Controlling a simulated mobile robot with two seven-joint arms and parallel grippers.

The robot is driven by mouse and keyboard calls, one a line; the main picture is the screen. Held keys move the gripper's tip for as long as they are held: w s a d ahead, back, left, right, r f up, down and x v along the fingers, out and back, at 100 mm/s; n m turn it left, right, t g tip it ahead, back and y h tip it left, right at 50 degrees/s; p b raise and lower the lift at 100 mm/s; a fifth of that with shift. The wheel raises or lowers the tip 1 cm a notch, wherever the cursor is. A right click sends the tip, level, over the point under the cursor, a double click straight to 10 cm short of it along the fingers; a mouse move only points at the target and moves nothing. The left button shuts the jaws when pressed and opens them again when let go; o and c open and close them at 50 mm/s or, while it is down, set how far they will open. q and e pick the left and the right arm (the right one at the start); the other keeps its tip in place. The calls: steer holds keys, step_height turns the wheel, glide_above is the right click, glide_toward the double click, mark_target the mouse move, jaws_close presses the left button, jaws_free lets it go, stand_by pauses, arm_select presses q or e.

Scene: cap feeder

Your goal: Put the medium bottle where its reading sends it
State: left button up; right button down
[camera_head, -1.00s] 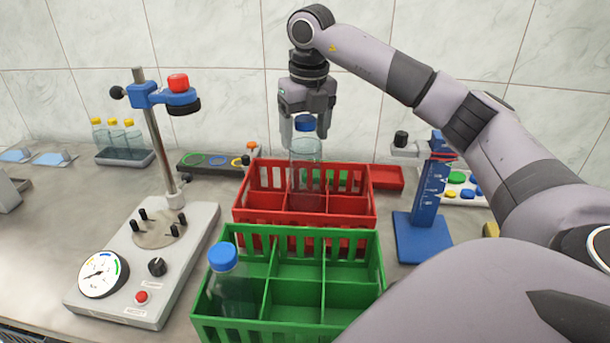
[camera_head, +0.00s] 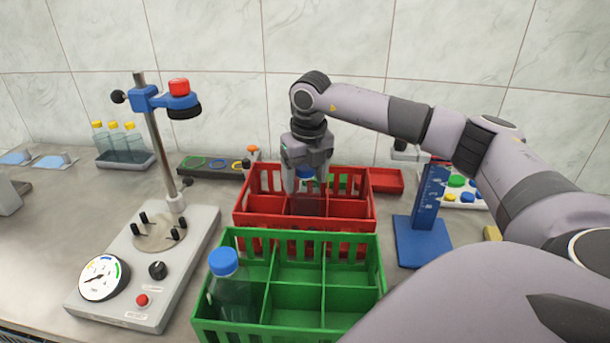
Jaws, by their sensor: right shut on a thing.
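A clear bottle with a blue cap (camera_head: 306,173) is in my right gripper (camera_head: 306,184), which is shut on it. The bottle is upright, lowered into a back compartment of the red crate (camera_head: 250,213); its lower part is hidden by the crate's wall and dividers. I cannot tell if it touches the floor of the crate. Another blue-capped bottle (camera_head: 230,285) stands in the front left compartment of the green crate (camera_head: 300,240). The capping stand with a gauge (camera_head: 104,277) is at the left, its round plate (camera_head: 158,234) empty. My left gripper is not in view.
Several yellow-capped bottles (camera_head: 117,143) stand in a tray at the back left. A blue height gauge (camera_head: 428,215) stands right of the crates. The other green compartments look empty.

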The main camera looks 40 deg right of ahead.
steer(key=shift+c, duration=0.3)
jaws_free()
steer(key=shift+f, duration=0.1)
steer(key=r, duration=0.4)
steer(key=s+r, duration=0.1)
steer(key=r, duration=0.7)
steer(key=shift+s+a+r+b, duration=0.15)
steer(key=shift+s+a+b, duration=0.1)
steer(key=shift+b, duration=0.15)
